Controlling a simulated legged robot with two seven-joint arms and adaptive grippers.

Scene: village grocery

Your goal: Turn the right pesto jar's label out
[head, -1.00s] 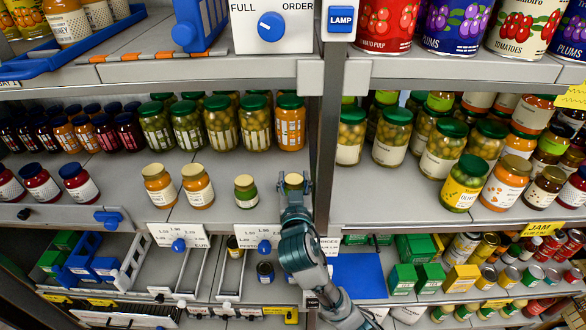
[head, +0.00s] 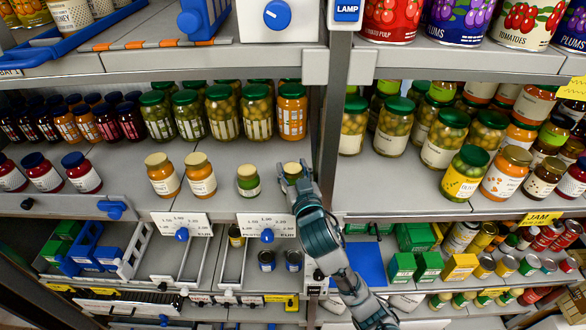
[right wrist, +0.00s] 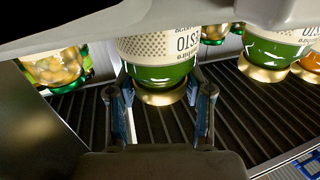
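The right pesto jar (head: 292,169) stands near the front edge of the middle shelf, mostly hidden by my right gripper (head: 291,181) in the head view. In the right wrist view it appears upside down: the jar (right wrist: 160,45) has a gold lid, green contents and a pale label reading "PESTO", turned somewhat to the picture's right. My right gripper (right wrist: 160,105) has one finger on each side of the jar and looks shut on it. The other pesto jar (head: 248,181) stands to the left, and in the wrist view at right (right wrist: 278,45). My left gripper is not in view.
Two orange jars (head: 182,177) stand left of the pesto jars. A row of green-lidded jars (head: 222,112) stands behind. A shelf post (head: 331,110) rises close to the right. A price card (head: 266,225) hangs from the shelf's front edge.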

